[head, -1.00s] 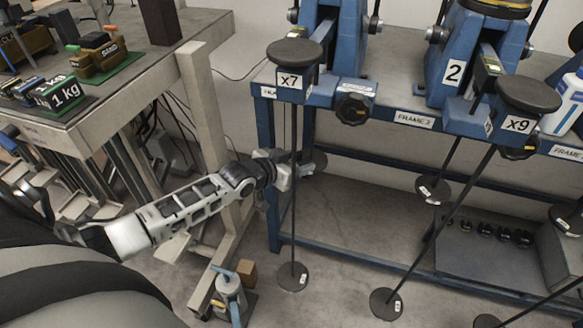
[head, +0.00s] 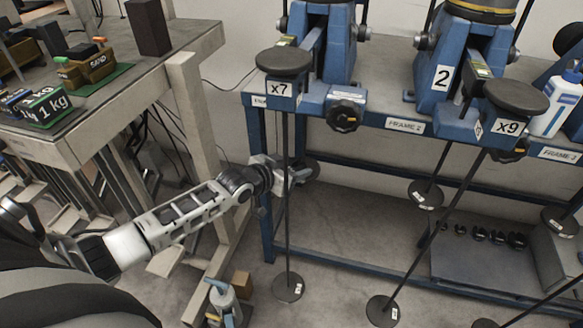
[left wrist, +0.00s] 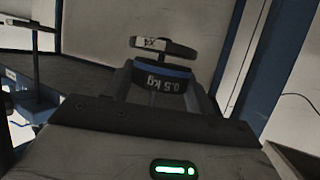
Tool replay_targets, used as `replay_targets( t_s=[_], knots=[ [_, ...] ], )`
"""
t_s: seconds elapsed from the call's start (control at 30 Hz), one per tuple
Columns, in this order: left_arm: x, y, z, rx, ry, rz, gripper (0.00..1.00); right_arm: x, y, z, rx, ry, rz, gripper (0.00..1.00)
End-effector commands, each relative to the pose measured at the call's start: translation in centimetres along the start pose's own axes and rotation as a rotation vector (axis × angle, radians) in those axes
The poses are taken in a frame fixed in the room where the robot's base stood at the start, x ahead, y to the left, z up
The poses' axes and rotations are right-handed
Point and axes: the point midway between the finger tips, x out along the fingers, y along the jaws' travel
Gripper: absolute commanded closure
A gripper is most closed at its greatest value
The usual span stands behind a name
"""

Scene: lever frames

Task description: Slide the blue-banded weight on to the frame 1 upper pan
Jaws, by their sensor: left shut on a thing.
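The blue-banded weight (left wrist: 158,78), dark and marked 0.5 kg, shows in the left wrist view between the fingers of my left gripper (left wrist: 158,88), which is shut on it. In the head view my left gripper (head: 288,176) is at the left end of the blue bench, by a thin hanging rod; the weight cannot be made out there. A small round pan marked x4 (left wrist: 165,46) lies just beyond the weight in the wrist view; whether they touch is unclear. Frame 1 (head: 322,45) carries a dark disc marked x7 (head: 284,62). My right gripper is not in view.
A low disc (head: 288,287) hangs on the rod beside my left gripper. Frame 2 (head: 440,77) with its x9 disc (head: 516,97) stands to the right. A wooden-legged table (head: 150,62) with weights is at left.

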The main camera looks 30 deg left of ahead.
Motion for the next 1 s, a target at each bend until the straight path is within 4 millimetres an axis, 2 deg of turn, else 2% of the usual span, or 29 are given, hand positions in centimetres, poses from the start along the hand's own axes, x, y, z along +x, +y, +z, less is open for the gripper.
replay_targets(
  t_s=[0.63,1.0],
  knots=[
    [1.8,0.0,-0.9,-0.001,0.007,0.0,0.75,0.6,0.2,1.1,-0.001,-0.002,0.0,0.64],
    [1.9,0.0,-1.1,0.0,0.006,0.0,0.75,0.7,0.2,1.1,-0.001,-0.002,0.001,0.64]
  ],
)
